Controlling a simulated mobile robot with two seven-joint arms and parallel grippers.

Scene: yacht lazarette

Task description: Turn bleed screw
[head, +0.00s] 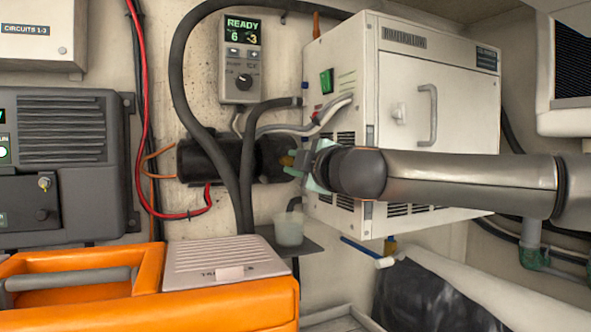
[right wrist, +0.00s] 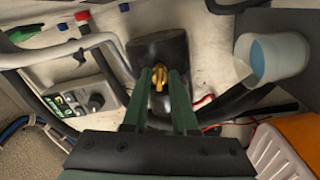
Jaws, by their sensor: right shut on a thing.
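The brass bleed screw (right wrist: 159,77) sits on the end of a black cylindrical pump body (right wrist: 161,48) in the right wrist view. In the head view the black cylinder (head: 215,160) lies horizontally on the wall, and the screw (head: 287,160) shows as a small yellow spot at its right end. My right gripper (head: 305,165) reaches in from the right. Its two green fingers (right wrist: 160,92) are shut on the screw, one on each side. The exact contact at the fingertips is too small to make out. My left gripper is not in view.
A cup (head: 289,228) stands on a small shelf below the cylinder; its liquid shows in the wrist view. A control panel (head: 240,60) reads READY. A white cabinet (head: 405,95) stands behind my right arm. Hoses surround the cylinder. An orange case (head: 150,300) is lower left.

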